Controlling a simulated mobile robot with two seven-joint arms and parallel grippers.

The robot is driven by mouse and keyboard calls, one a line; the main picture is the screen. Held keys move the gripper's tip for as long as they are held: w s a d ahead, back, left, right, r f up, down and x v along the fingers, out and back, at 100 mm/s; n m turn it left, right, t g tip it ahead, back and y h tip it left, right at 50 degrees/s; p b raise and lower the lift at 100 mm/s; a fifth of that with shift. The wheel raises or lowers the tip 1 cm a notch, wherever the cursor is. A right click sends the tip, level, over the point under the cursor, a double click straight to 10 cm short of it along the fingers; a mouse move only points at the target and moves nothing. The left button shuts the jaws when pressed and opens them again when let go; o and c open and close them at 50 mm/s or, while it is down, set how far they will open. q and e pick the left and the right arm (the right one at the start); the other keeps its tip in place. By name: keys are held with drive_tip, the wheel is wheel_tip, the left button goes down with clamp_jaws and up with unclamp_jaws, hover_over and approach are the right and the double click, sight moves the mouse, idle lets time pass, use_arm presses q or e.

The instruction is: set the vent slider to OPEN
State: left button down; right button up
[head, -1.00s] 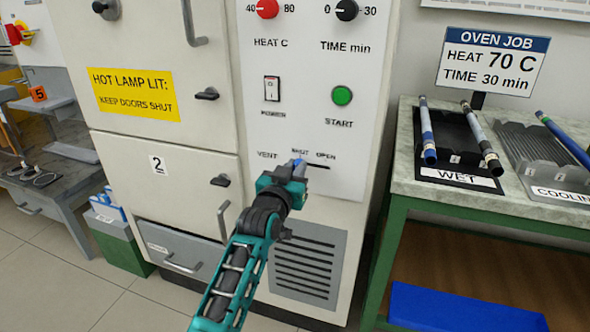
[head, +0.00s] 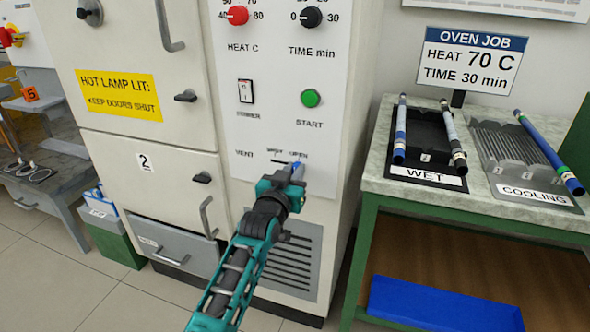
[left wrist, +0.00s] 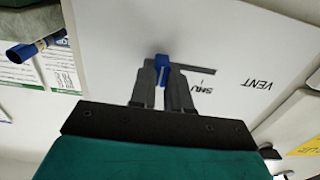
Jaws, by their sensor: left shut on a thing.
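The vent slider has a blue knob (head: 298,165) in a dark slot on the white oven panel, between the labels SHUT and OPEN. My left gripper (head: 291,174) is shut on this knob, under the OPEN label. In the left wrist view the blue knob (left wrist: 162,62) sits between the two grey fingers (left wrist: 162,76). There the empty slot (left wrist: 198,69) runs from the knob toward the SHUT and VENT side, and no slot shows on the other side. The fingers hide the OPEN label there. My right gripper is not in view.
Above the slider are a green START button (head: 311,98), a power switch (head: 246,91), a red heat knob (head: 237,15) and a black time knob (head: 311,17). Oven door handles (head: 208,217) stick out at left. A bench (head: 374,178) with rod trays stands at right.

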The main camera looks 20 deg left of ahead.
use_arm(q)
drive_tip(key=shift+d, duration=0.3)
drive_tip(key=c, duration=1.1)
unclamp_jaws()
drive_tip(key=s+p, duration=0.3)
drive_tip(key=s, duration=0.1)
drive_tip(key=s+p, duration=0.3)
drive_tip(key=s, duration=0.1)
drive_tip(key=s+p, duration=0.3)
drive_tip(key=s, duration=0.2)
drive_tip(key=shift+a, duration=0.25)
